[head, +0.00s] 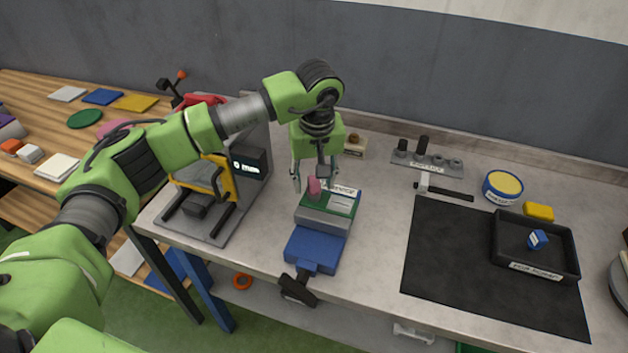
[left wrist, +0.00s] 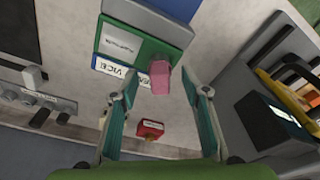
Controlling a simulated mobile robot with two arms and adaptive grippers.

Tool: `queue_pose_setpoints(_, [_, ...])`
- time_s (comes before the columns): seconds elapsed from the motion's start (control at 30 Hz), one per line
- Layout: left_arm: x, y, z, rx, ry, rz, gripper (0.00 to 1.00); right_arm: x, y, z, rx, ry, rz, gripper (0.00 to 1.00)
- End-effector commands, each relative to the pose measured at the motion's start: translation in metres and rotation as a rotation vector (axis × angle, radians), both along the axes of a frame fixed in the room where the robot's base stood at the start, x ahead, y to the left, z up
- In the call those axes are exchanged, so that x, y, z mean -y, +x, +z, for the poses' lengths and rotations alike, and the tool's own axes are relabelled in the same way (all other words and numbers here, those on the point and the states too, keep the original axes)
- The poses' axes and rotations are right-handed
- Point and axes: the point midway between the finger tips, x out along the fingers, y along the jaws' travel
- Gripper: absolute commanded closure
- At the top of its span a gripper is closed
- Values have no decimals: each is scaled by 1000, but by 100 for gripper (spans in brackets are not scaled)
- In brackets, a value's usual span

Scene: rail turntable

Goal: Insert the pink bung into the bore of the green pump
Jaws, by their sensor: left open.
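The green pump (head: 342,203) sits clamped in the grey and blue vice (head: 316,246); it also shows in the left wrist view (left wrist: 135,48). The pink bung (head: 314,186) stands upright at the pump's left end, with much of its length showing above the pump. In the left wrist view the pink bung (left wrist: 160,77) lies between the fingertips, with gaps on both sides. How deep it sits in the bore is hidden. My left gripper (head: 315,180) is open above and around the bung, pointing down. My right gripper is not in view.
A grey machine with a yellow frame (head: 222,180) stands close left of the vice. A rack with dark pegs (head: 427,158), a yellow-topped tin (head: 502,187) and a black tray (head: 535,248) with a blue block are to the right. The black mat (head: 455,265) is mostly clear.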

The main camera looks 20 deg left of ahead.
Motion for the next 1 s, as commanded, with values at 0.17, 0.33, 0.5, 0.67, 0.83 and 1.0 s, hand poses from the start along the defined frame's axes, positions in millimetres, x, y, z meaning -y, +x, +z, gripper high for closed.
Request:
queue_pose_setpoints(0.17, [2, -3, 31, 5, -1, -1, 58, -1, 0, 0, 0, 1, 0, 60])
queue_pose_setpoints(0.33, [5, -8, 68, 6, 0, 0, 58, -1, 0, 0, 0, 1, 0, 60])
queue_pose_setpoints(0.5, [7, -12, 97, 4, 0, -1, 58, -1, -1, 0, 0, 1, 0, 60])
queue_pose_setpoints(0.67, [8, -14, 111, 1, 0, 0, 58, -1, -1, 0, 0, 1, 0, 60])
queue_pose_setpoints(0.83, [8, -15, 114, 0, 0, 0, 58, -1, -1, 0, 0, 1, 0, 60])
queue_pose_setpoints(1.0, [8, -15, 114, 0, 0, 0, 58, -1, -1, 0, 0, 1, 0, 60])
